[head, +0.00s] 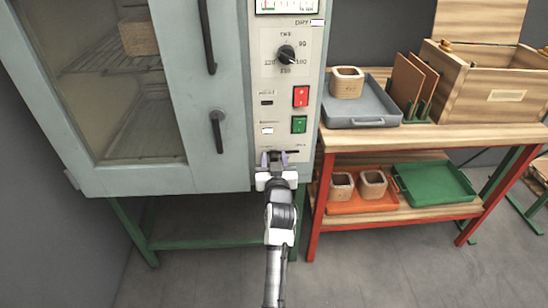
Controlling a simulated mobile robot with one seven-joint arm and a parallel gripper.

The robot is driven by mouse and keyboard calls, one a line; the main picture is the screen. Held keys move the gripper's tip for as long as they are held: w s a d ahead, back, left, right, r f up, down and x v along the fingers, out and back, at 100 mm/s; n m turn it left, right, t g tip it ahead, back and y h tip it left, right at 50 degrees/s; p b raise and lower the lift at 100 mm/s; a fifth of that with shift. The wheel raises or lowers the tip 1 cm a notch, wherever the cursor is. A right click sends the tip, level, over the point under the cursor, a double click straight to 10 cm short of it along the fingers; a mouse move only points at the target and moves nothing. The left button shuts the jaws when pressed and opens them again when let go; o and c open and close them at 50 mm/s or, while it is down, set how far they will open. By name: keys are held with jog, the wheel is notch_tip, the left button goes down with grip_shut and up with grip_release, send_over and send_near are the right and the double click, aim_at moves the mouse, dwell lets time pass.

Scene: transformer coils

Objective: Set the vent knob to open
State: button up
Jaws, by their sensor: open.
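The control panel (266,95) is a pale vertical strip on the right of the grey-green oven's front. My gripper (274,157) is at the bottom of this panel, its two fingers pointing at it and spread apart. A small dark part and a thin black line show at and beside the fingertips. This may be the vent knob, but the gripper covers most of it. I cannot read its setting or tell whether the fingers touch it.
Above are a black temperature dial (287,53), a red switch (301,96) and a green switch (299,124). The oven door handle (217,130) is to the left. A wooden workbench (460,135) with trays and boxes stands close on the right.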

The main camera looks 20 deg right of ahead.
aim_at(295, 150)
jog(key=shift+w, duration=0.15)
jog(key=shift+c, duration=0.4)
grip_shut()
jog(key=shift+d+f, duration=0.1)
jog(key=shift+d, duration=0.15)
jog(key=d+b, duration=0.1)
jog(key=s+d+b, duration=0.1)
jog(key=d, duration=0.1)
jog(key=d+b, duration=0.1)
jog(key=d, duration=0.1)
jog(key=shift+s+d+f, duration=0.1)
jog(key=shift+s+d, duration=0.15)
jog(key=shift+s, duration=0.15)
jog(key=shift+d+r, duration=0.15)
jog(key=shift+r, duration=0.05)
jog(key=shift+o, duration=0.4)
grip_release()
jog(key=shift+s+d, duration=0.1)
